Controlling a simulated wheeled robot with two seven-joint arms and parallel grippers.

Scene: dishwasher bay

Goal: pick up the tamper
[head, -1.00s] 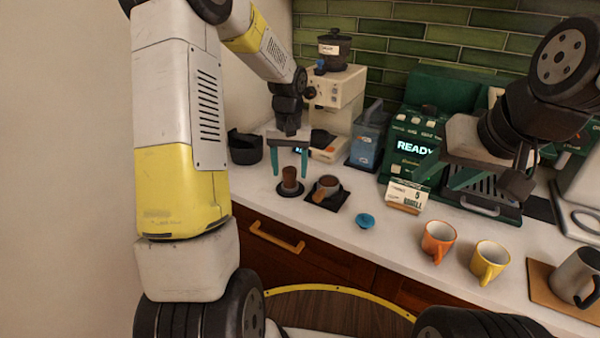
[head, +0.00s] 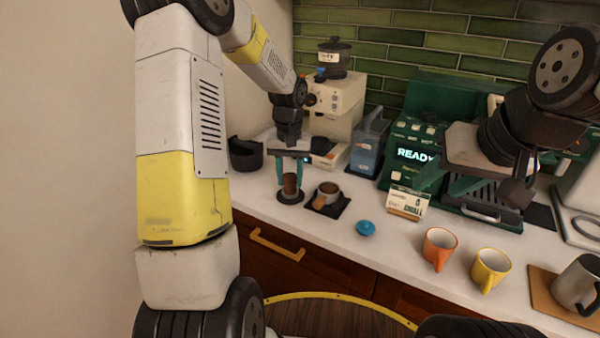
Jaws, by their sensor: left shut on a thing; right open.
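The tamper (head: 290,185) stands upright on a round dark mat (head: 290,198) on the white counter; it has a brown wooden handle. My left gripper (head: 290,181) has come down over it from above, with its teal fingers on either side, shut on the handle. The tamper still appears to stand on its mat. My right gripper (head: 487,182) is open and empty at the right, in front of the green coffee machine.
A portafilter (head: 327,193) rests on a black mat just right of the tamper. A blue round item (head: 366,228), an orange mug (head: 438,247) and a yellow mug (head: 490,267) stand on the counter. A grinder (head: 337,105) and a black bin (head: 245,151) stand behind.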

